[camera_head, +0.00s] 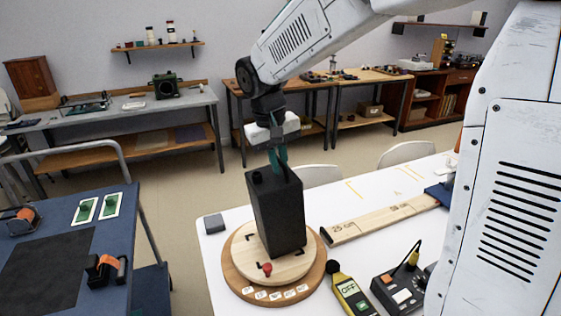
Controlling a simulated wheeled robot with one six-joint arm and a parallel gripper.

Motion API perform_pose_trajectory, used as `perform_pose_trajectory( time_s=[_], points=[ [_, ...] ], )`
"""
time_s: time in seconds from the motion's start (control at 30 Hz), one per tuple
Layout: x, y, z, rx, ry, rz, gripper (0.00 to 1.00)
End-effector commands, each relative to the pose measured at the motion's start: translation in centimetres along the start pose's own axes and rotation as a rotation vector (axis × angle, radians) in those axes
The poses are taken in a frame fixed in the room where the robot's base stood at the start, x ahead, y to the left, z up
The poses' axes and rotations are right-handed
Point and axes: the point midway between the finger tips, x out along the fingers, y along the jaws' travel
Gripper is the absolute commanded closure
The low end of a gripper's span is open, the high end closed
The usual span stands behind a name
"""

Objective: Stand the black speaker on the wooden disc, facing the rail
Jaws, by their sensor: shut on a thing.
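The black speaker (278,217) is a tall upright box, on or just above the round wooden disc (297,266); I cannot tell whether its base bears on it. Black corner marks show on the disc around its foot. My gripper (279,163) comes down from above, its teal fingers shut on the speaker's upper back part. The fingertips are partly hidden. The wooden rail (375,221), marked in centimetres, runs from beside the disc to the back right. The two visible sides look plain; I cannot make out the speaker's front.
The disc sits on a darker wooden base (231,275) with labels and a red knob (267,268). A yellow-black meter (349,293) and a black control box (398,289) stand to its right. A small grey block (214,223) lies left. A blue cart (70,240) stands further left.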

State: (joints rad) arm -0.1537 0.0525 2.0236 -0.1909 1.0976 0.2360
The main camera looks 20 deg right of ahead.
Motion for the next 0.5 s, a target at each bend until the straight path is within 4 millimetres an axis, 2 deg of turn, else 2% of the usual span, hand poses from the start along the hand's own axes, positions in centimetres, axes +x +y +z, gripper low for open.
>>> perform_pose_trajectory(
  time_s=[0.5],
  points=[
    [0.01,-0.98,0.08,-0.001,-0.003,-0.001,1.0]
  ],
)
